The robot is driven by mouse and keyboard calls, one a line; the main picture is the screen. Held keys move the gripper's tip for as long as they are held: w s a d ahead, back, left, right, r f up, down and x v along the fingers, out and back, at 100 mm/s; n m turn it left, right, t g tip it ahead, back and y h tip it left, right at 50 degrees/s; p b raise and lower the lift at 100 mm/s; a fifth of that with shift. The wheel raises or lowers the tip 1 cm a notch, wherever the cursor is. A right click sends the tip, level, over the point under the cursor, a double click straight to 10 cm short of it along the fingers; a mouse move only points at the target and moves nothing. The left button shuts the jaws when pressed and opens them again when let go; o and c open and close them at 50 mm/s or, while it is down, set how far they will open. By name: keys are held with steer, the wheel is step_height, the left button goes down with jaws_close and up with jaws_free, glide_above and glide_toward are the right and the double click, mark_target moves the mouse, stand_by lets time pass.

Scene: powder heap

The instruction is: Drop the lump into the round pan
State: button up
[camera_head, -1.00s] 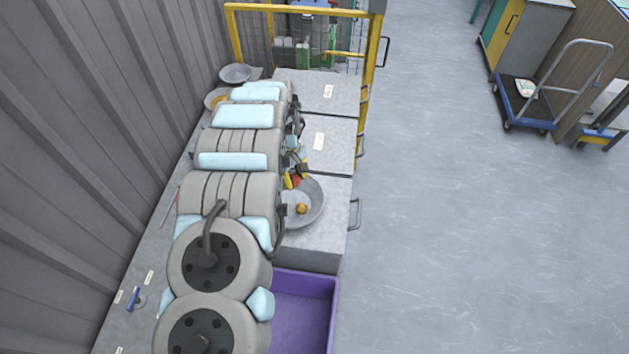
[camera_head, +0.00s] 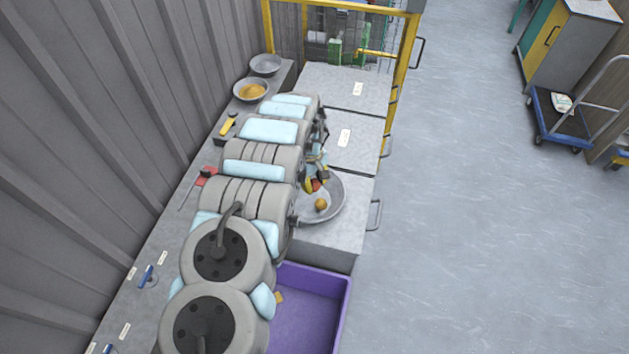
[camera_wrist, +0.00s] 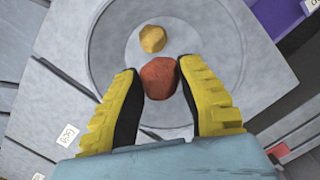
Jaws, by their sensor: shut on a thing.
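A reddish-orange lump (camera_wrist: 159,77) is held between the yellow-and-black fingertips of my gripper (camera_wrist: 160,78) in the wrist view. In the head view the red lump (camera_head: 316,186) shows small beside my gripper (camera_head: 315,180), partly hidden by it. The round grey pan (camera_head: 335,207) is below and around the gripper; it also fills much of the wrist view (camera_wrist: 215,45). A yellow-ochre lump (camera_head: 321,204) lies in the pan, and it appears just beyond the held lump in the wrist view (camera_wrist: 153,39). How high the red lump is above the pan is hard to tell.
A purple bin (camera_head: 345,300) stands in front of the pan's counter (camera_head: 342,240). A bowl of ochre powder (camera_head: 265,91) and a grey bowl (camera_head: 265,65) stand at the back left. A yellow-framed fence (camera_head: 405,50) closes the back. The right-hand floor is mostly clear.

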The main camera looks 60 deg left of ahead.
steer(key=o, duration=1.1)
steer(key=shift+r, duration=0.1)
steer(key=shift+s+a+r, duration=0.1)
steer(key=shift+a+r, duration=0.15)
steer(key=shift+r, duration=1.7)
steer(key=shift+s+a+r, duration=0.1)
steer(key=shift+a+r, duration=0.1)
steer(key=shift+r, duration=1.8)
steer(key=shift+a+r, duration=0.25)
steer(key=shift+r, duration=1.7)
